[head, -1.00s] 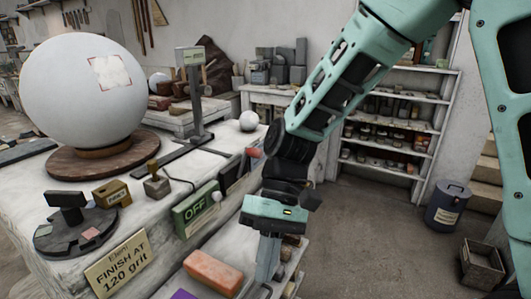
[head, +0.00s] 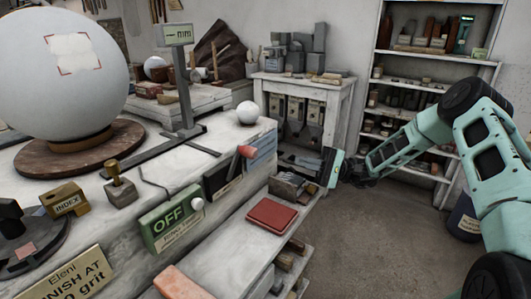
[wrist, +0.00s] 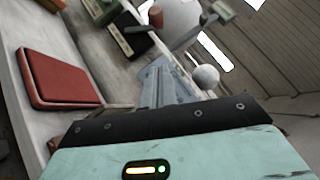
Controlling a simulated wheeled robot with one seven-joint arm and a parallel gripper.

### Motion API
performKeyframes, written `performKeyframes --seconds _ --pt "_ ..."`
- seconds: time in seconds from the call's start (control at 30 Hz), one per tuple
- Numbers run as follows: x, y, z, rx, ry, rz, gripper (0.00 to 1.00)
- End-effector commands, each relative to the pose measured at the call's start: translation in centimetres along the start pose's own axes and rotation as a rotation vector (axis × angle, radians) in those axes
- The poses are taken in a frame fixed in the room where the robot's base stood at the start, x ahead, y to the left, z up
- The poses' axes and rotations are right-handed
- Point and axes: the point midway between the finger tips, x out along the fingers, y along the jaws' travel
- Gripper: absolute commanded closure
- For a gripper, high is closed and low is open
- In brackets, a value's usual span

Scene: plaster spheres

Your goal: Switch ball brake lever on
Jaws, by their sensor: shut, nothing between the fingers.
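A green box (head: 170,218) marked OFF, with a white round knob (head: 197,203), is on the front of the stone bench; its smaller label is unreadable. To its right, a red-ended lever (head: 246,151) stands by a dark panel (head: 222,175); both also show at the top of the wrist view, lever (wrist: 155,15) and panel (wrist: 130,38). I cannot tell which is the ball brake lever. My gripper (head: 286,157) is shut and empty, pointing left, to the right of the red-ended lever and apart from it. Its grey fingers also show in the wrist view (wrist: 158,66).
A large white sphere (head: 62,80) rests on a round wooden base (head: 35,162). A small white ball (head: 248,112) sits at the bench's far corner. A red flat block (head: 272,215) lies on the lower shelf. A brass-topped lever (head: 115,175) stands on the bench.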

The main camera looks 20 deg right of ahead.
Motion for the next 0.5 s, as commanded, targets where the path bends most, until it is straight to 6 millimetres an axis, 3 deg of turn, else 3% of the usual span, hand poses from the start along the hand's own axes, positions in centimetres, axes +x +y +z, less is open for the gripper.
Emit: performKeyframes --seconds 0.33,0.5 --pt "-0.2 -0.1 -0.1 -0.005 0.004 -0.009 1.00" --pt "0.7 -0.2 0.0 -0.003 0.003 -0.008 1.00"
